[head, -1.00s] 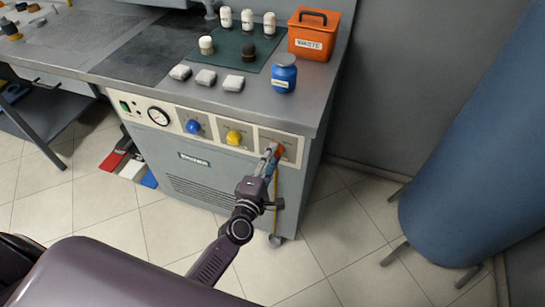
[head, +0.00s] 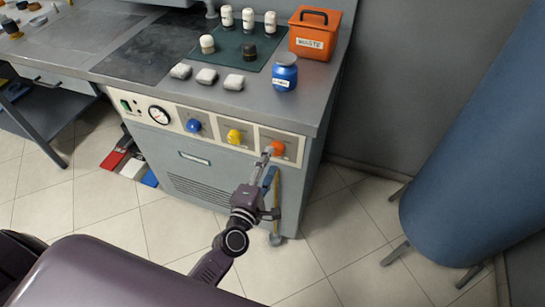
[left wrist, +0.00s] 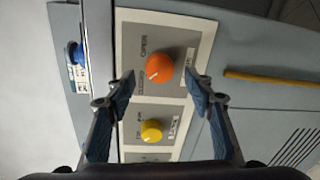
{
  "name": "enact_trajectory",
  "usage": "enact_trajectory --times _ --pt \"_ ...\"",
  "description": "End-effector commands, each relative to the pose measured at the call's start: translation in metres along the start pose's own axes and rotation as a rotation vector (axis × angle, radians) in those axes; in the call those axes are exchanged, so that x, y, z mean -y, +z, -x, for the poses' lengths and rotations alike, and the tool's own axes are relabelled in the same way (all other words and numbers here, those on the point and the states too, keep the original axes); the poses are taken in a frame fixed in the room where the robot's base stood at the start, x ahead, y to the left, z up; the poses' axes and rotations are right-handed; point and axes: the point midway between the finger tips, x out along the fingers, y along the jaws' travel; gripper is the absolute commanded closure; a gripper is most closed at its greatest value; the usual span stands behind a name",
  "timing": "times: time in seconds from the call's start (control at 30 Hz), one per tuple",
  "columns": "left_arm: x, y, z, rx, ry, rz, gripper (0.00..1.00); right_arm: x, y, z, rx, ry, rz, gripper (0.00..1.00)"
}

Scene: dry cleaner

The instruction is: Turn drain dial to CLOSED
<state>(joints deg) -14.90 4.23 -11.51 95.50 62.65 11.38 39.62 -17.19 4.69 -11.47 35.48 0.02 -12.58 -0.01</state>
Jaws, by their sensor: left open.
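The orange dial (head: 277,148) is the rightmost of three on the machine's front panel. It also shows in the left wrist view (left wrist: 160,66), with OPEN printed beside it and a white pointer mark aimed at the lower left of that picture. Its other label is too small to read surely, so I cannot confirm the drain name. My left gripper (head: 268,163) is just in front of and below this dial. In the wrist view its two fingers (left wrist: 158,88) are spread apart and empty, clear of the dial. My right gripper is not in view.
A yellow dial (head: 234,136) and a blue dial (head: 194,125) sit left of the orange one. A pressure gauge (head: 159,115) is further left. An orange waste bin (head: 314,43) and blue jar (head: 284,75) stand on the countertop. A yellow rod (left wrist: 262,76) runs down the front.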

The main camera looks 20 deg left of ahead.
Motion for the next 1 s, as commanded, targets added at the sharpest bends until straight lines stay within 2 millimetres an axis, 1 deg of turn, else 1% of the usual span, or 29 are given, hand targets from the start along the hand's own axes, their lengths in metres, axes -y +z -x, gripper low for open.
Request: enact_trajectory --times 0.03,0.2,0.3,0.43,0.63,1.0 --pt "0.002 0.000 0.012 0.000 -0.004 0.000 0.51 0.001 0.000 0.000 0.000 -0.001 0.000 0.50" --pt "0.001 0.000 0.046 0.001 -0.004 -0.002 0.51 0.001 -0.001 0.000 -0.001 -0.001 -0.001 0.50" --pt "0.002 0.000 0.063 0.001 -0.004 -0.001 0.51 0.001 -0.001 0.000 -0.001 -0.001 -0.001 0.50" --pt "0.001 0.000 0.078 0.001 -0.003 -0.002 0.51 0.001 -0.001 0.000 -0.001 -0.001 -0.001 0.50" --pt "0.001 0.000 0.088 0.001 -0.002 0.000 0.51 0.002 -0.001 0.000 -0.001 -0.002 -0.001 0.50" --pt "0.001 0.000 0.088 0.000 -0.002 0.000 0.51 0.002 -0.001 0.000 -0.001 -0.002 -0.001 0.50"
